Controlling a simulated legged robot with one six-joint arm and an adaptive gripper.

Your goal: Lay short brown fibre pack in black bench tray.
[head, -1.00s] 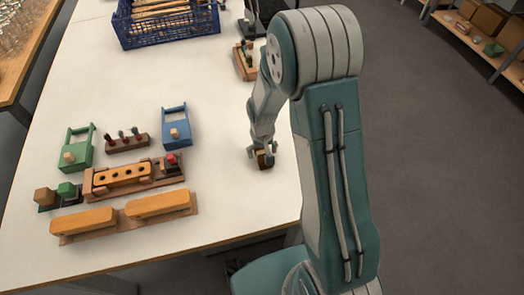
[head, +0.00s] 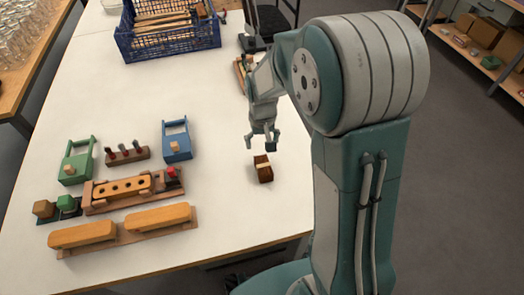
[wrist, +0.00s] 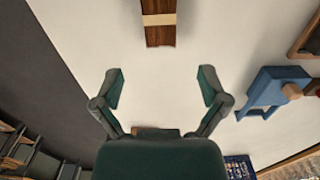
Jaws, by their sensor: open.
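The short brown fibre pack (head: 264,174), dark brown with a pale band around it, lies on the white bench near its right edge. It also shows at the top of the wrist view (wrist: 160,35). My gripper (head: 261,146) is open and empty, above the bench and a little beyond the pack, apart from it. In the wrist view its two fingers (wrist: 160,88) are spread with bare bench between them. Small dark trays (head: 70,214) stand at the left with a brown block and a green block; I cannot tell which tray is the task's black one.
A blue frame (head: 177,151), a green frame (head: 66,172), a peg rack (head: 128,157), a holed orange block (head: 123,187) and long orange blocks (head: 158,216) stand left of the pack. A blue crate (head: 170,42) is at the back. The middle of the bench is clear.

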